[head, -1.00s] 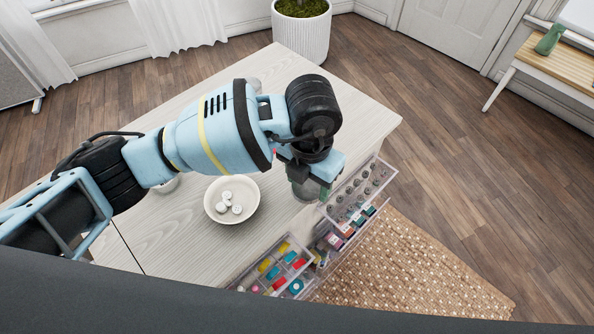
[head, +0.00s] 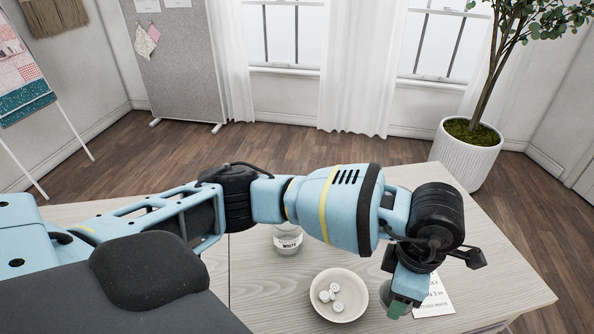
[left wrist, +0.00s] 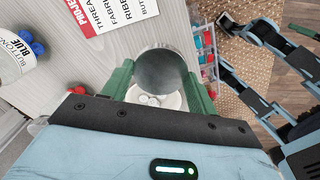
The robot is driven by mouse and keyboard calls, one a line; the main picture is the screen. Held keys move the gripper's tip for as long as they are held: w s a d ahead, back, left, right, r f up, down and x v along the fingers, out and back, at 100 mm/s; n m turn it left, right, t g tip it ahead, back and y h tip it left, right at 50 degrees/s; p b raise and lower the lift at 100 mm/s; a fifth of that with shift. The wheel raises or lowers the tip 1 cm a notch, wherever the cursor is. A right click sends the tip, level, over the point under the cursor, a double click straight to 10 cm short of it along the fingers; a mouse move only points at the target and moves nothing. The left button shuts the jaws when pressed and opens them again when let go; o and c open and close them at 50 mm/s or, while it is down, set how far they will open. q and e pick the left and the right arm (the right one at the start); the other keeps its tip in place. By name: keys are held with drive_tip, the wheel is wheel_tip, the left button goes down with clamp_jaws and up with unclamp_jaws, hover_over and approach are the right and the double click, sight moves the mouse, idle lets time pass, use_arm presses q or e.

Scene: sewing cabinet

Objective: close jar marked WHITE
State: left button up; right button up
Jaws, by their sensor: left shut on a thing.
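The clear jar marked WHITE (head: 287,240) stands upright on the table behind my left forearm, its upper part partly covered by the arm. My left gripper (head: 400,306) is at the table's right side, right of the bowl and well away from that jar. In the left wrist view its green fingers (left wrist: 160,88) are shut around a round grey thing (left wrist: 160,70). I cannot tell whether it is a lid or a jar. Small white pieces (left wrist: 155,99) show just below it.
A cream bowl (head: 318,304) with several white round pieces stands between the WHITE jar and my gripper. A printed sheet (head: 436,298) lies right of the gripper. A jar marked BLUE (left wrist: 14,62) shows in the left wrist view. Open drawers (left wrist: 204,50) lie beside the table edge.

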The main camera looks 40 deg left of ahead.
use_arm(q)
drive_tip(key=a+r+m, duration=0.1)
drive_tip(key=a+m, duration=0.1)
drive_tip(key=m, duration=0.1)
drive_tip(key=a+r+m, duration=0.1)
drive_tip(key=a+m, duration=0.1)
drive_tip(key=m, duration=0.1)
drive_tip(key=a+m, duration=0.2)
drive_tip(key=m, duration=0.1)
drive_tip(key=shift+w+r, duration=0.1)
drive_tip(key=shift+r, duration=0.3)
drive_tip(key=s+a+r+m, duration=0.1)
drive_tip(key=a+r+m, duration=0.3)
drive_tip(key=a+m, duration=0.3)
drive_tip(key=shift+s+m, duration=0.25)
drive_tip(key=shift+m, duration=2.55)
